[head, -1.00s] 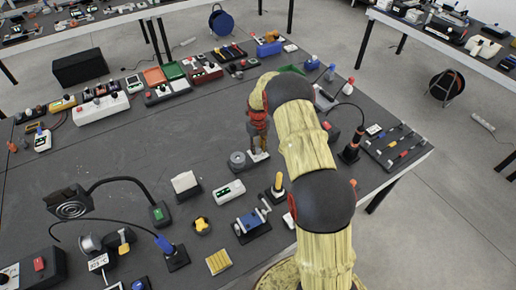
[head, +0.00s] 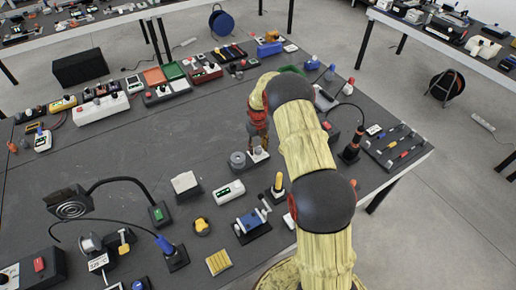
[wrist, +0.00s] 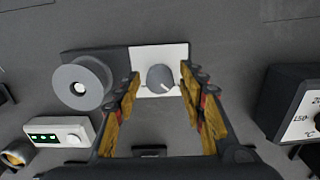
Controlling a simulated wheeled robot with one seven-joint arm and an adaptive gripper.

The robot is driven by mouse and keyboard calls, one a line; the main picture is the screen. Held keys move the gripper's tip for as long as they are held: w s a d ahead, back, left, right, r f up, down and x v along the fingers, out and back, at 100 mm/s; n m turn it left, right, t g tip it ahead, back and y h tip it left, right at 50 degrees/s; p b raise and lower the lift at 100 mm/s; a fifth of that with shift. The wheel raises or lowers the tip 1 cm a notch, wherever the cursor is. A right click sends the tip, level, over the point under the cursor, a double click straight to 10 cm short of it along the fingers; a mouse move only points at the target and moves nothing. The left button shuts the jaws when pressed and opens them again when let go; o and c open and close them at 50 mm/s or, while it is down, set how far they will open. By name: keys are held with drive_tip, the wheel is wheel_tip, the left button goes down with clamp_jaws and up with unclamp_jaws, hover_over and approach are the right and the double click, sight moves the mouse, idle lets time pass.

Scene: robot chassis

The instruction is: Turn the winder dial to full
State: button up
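The winder has a dark base with a grey round spool (wrist: 82,85) at its left and a white panel (wrist: 150,56) at its right. A dark grey dial (wrist: 160,79) sits on that panel. Its exact setting is hard to read. My gripper (wrist: 161,77) is open, with one yellow-brown finger on each side of the dial. Its fingertips look close to the dial, but contact cannot be told. In the head view my gripper (head: 259,146) points down over the winder's white plate (head: 260,155), beside the spool (head: 238,160); the dial is hidden there.
A white device with a green display (head: 229,191) lies near the winder, towards the front. A yellow-handled lever (head: 278,183) stands nearby. A dark box with a white dial face (wrist: 302,115) is at the right in the wrist view. The table left of the winder is clear.

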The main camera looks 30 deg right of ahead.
sight(258, 149)
idle(0.3)
wheel_tip(258, 149, up, 12)
idle(0.5)
idle(0.4)
